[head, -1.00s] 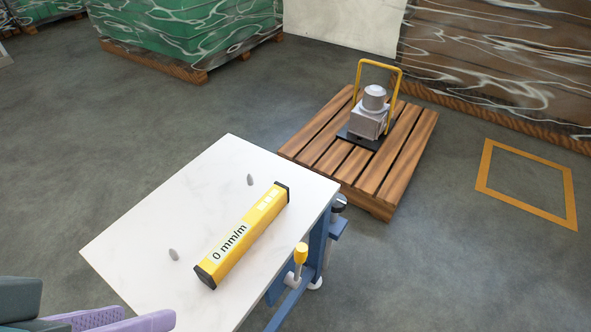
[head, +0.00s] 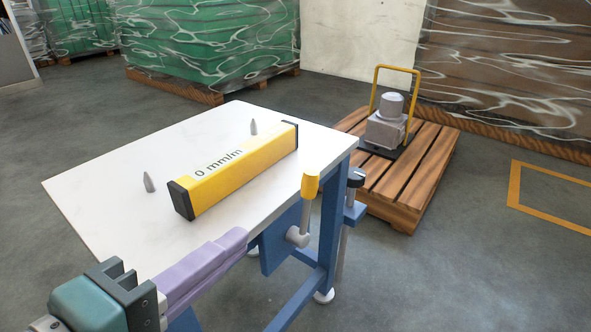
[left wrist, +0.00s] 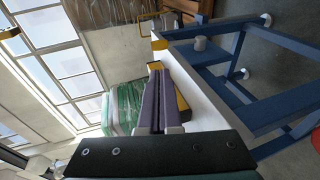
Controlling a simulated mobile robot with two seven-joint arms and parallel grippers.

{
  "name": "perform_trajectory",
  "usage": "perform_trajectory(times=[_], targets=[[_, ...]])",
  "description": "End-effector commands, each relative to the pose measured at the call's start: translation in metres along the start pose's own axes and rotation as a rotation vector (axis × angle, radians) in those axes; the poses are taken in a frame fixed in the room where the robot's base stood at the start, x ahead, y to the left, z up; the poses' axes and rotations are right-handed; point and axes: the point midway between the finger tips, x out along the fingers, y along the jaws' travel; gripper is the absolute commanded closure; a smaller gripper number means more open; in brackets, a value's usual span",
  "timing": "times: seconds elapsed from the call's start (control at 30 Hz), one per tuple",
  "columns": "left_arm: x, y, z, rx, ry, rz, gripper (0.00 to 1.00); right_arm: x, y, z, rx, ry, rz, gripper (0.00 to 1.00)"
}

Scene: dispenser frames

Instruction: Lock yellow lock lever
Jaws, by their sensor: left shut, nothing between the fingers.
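The yellow lock lever (head: 310,188) stands upright on a grey hub (head: 298,237) at the near right side of the blue table frame. In the left wrist view its yellow handle (left wrist: 158,42) shows past the fingertips, with the hub (left wrist: 200,43) to its right. My left gripper (head: 236,241) has purple fingers, shut and empty. In the head view it lies left of the lever, along the tabletop's near edge and apart from the lever. The fingers also show in the left wrist view (left wrist: 154,72). My right gripper is not in view.
A black-topped knob (head: 356,177) is on the frame right of the lever. A wooden pallet (head: 435,160) with a yellow-handled machine (head: 386,125) stands behind.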

Motion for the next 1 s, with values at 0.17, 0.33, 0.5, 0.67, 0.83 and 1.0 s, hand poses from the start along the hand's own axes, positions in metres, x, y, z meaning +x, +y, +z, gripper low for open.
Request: perform_trajectory(times=[0.17, 0.33, 0.5, 0.67, 0.83, 1.0], targets=[[0.0, 0.001, 0.0, -0.001, 0.0, 0.001, 1.0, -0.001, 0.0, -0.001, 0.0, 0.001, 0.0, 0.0], [0.001, 0.0, 0.0, 0.0, 0.001, 0.001, 1.0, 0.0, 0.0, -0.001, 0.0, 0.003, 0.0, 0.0], [0.018, -0.001, 0.0, 0.001, 0.002, 0.004, 1.0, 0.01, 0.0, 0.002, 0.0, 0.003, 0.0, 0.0], [0.051, -0.003, 0.0, 0.0, 0.001, 0.006, 1.0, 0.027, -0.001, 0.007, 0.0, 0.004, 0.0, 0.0], [0.088, -0.004, 0.0, 0.001, 0.0, 0.004, 1.0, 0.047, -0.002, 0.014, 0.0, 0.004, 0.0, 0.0], [0.118, -0.004, 0.0, 0.002, 0.001, 0.003, 1.0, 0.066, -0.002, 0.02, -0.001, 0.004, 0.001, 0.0]])
